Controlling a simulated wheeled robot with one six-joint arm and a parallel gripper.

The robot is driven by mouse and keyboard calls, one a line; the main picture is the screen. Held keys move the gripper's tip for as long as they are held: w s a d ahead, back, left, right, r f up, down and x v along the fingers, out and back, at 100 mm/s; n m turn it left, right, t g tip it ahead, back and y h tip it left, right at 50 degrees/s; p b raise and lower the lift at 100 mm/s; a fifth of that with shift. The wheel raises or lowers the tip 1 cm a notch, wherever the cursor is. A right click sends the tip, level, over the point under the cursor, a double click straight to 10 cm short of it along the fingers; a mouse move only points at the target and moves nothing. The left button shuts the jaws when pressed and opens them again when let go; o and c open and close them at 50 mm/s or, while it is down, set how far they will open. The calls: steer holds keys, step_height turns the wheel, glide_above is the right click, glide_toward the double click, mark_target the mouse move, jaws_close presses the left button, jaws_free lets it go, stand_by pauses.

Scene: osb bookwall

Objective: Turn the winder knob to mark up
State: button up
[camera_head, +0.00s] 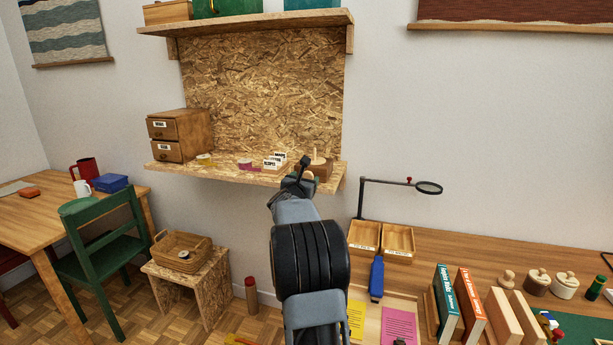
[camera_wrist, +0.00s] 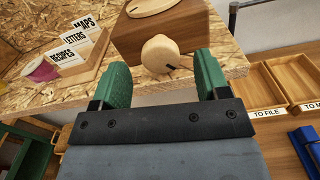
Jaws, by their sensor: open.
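The winder knob (camera_wrist: 158,52) is a round pale wooden knob on the front of a brown wooden box (camera_wrist: 190,34). Its short dark mark points to the lower right in the wrist view. In the head view the box (camera_head: 325,170) stands at the right end of the shelf, and my arm hides the knob. My gripper (camera_wrist: 162,74) is open, with one green finger to the left and one to the right of the knob. I cannot tell whether either finger touches it. In the head view my gripper (camera_head: 300,174) is in front of the box.
The box stands on an OSB shelf (camera_head: 225,174). A card holder (camera_wrist: 78,50) with labelled cards and a pink tape roll (camera_wrist: 42,70) are to its left. Wooden trays (camera_wrist: 262,92) stand lower right on the desk. A magnifier (camera_head: 428,187) rises right of the arm.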

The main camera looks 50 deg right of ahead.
steer(key=shift+x, duration=1.2)
steer(key=shift+c, duration=0.5)
steer(key=c, duration=0.8)
steer(key=shift+f+n+b, duration=0.1)
steer(key=shift+n+b, duration=0.3)
steer(key=shift+n, duration=0.6)
steer(key=shift+c, duration=0.2)
steer(key=shift+a+n, duration=0.1)
steer(key=shift+n, duration=1.3)
steer(key=o, duration=0.9)
steer(key=shift+o, duration=0.2)
steer(key=shift+a, duration=0.1)
